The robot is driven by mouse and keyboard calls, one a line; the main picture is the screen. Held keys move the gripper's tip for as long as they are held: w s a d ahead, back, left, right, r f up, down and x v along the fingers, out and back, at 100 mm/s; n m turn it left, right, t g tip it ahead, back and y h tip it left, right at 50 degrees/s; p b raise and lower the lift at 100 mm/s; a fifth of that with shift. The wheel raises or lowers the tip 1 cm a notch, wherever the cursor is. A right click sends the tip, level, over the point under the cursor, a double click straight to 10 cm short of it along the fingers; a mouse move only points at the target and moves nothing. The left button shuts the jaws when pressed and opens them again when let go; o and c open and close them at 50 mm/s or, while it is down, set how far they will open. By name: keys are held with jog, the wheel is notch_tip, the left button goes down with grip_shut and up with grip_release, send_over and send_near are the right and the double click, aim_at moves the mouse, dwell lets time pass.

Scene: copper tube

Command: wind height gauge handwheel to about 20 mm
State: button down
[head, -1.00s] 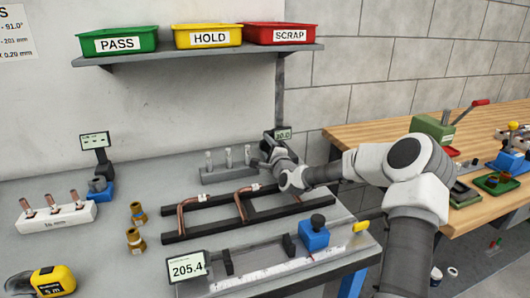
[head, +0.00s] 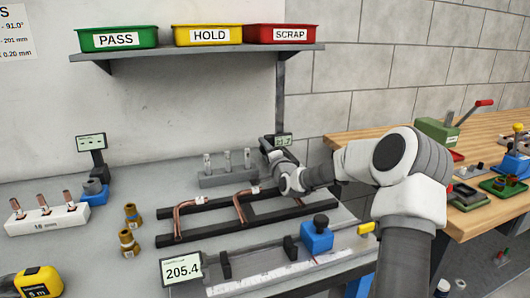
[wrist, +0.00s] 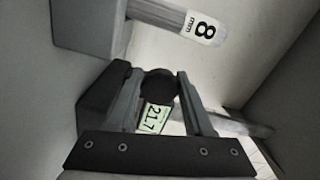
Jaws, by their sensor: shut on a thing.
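The height gauge stands at the back of the grey bench, and its small display (head: 284,140) shows beside my gripper (head: 270,150). In the wrist view the display (wrist: 153,118) reads 21.7, turned on its side. A dark round knob, seemingly the handwheel (wrist: 158,86), sits between the two fingers of my gripper (wrist: 161,76). The gripper is shut on it. In the head view my gripper and wrist hide the handwheel and most of the gauge.
A grey block with several upright pins (head: 228,180) stands just left of my gripper; an 8 mm label (wrist: 202,29) is close in the wrist view. A black frame with copper tubes (head: 215,228) lies in front. The shelf (head: 200,53) with trays hangs above.

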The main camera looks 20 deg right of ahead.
dwell(0.3)
jog(key=shift+c, duration=1.6)
grip_release()
jog(key=r, duration=0.1)
jog(key=r+p, duration=0.1)
jog(key=r, duration=0.2)
jog(key=shift+d+r+p, duration=0.25)
jog(key=shift+r+p, duration=0.05)
jog(key=shift+r, duration=0.1)
jog(key=s+d+r+p, duration=0.2)
jog(key=s+d+r, duration=0.4)
jog(key=s+d, duration=0.1)
jog(key=shift+s+d+r+p, duration=0.15)
jog(key=shift+s+d+p, duration=0.25)
jog(key=shift+d, duration=0.15)
